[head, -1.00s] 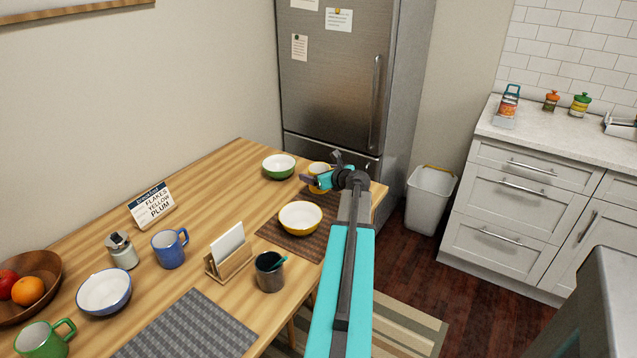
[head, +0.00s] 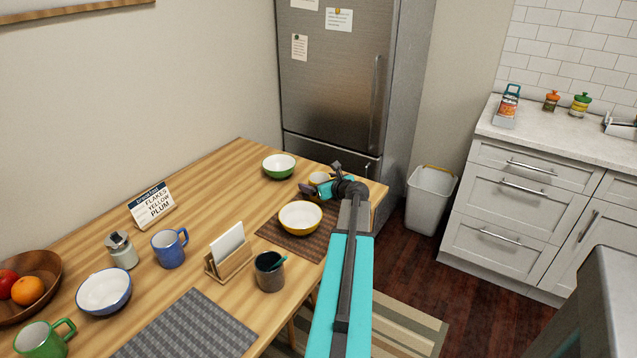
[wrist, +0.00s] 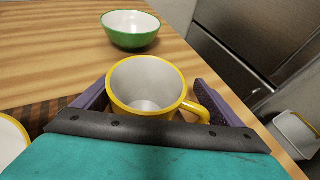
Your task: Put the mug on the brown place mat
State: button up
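The yellow mug (head: 319,177) stands upright at the far right end of the table. In the wrist view the mug (wrist: 145,88) has a white inside, with its handle toward the lower right. My gripper (head: 316,189) is low at the mug. In the wrist view its two purple fingers (wrist: 153,86) are spread on either side of the mug, with a small gap at the right; I cannot tell whether the left finger touches. The brown place mat (head: 322,243) lies nearer, under a yellow bowl (head: 300,217).
A green bowl (head: 279,166) stands beyond the mug. A dark cup (head: 269,273), a napkin holder (head: 229,262), a blue mug (head: 169,249), a green mug (head: 42,340) and a grey mat (head: 190,330) are nearer. The fridge (head: 330,80) stands behind the table.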

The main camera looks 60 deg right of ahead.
jog(key=shift+o, duration=0.6)
jog(key=shift+r, duration=0.25)
jog(key=shift+v, duration=5.95)
jog(key=shift+s, duration=0.15)
